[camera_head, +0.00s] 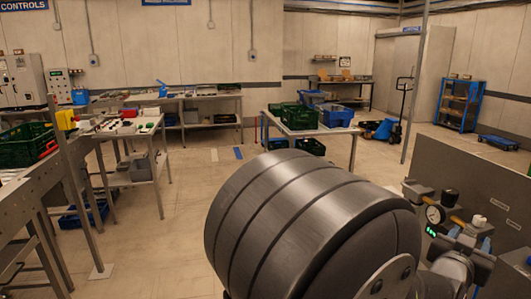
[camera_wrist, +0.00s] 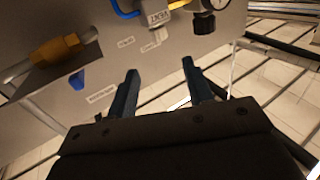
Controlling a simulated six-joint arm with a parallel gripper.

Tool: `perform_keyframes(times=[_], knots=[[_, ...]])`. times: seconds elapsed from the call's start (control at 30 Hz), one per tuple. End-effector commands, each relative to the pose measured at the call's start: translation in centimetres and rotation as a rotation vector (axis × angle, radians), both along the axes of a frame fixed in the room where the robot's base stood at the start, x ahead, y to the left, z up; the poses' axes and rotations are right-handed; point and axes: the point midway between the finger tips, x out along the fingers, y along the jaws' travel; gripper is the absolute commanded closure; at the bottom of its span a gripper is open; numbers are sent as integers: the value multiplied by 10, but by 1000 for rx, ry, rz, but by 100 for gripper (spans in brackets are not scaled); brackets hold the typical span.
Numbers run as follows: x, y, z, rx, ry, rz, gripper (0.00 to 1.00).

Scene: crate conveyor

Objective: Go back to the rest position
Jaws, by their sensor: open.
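My gripper (camera_wrist: 160,84) shows in the wrist view with its two dark fingers well apart. It is open, and nothing is between the fingers. Beyond the fingertips in that view is a grey panel (camera_wrist: 100,60) with a brass fitting, hoses and a gauge (camera_wrist: 204,24). In the head view a large dark grey rounded part of my arm fills the lower middle. My gripper is not visible in the head view.
The gauge and valve fittings (camera_head: 435,214) stand close to the right of my arm, before a grey panel (camera_head: 490,170). A table with green crates (camera_head: 299,117) and a blue crate (camera_head: 336,116) stands behind. A green crate (camera_head: 27,146) is at left. Floor at centre left is clear.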

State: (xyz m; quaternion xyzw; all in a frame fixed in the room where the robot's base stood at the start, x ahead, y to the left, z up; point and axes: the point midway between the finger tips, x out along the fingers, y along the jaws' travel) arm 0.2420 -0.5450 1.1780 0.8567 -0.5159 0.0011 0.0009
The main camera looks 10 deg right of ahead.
Motion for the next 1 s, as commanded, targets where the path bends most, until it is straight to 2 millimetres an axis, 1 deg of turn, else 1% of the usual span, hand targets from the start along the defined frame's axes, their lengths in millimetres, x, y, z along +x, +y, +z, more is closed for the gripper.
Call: perform_keyframes(times=[0.03, 0.4, 0.6, 0.8, 1.0], knots=[[5, -9, 0, 0, 0, 1, 53], [35, -66, -1, 3, 1, 0, 53], [49, -92, -2, 3, 1, 0, 53], [56, -107, -1, 2, 0, 0, 53], [58, -110, -1, 3, 1, 0, 53]])
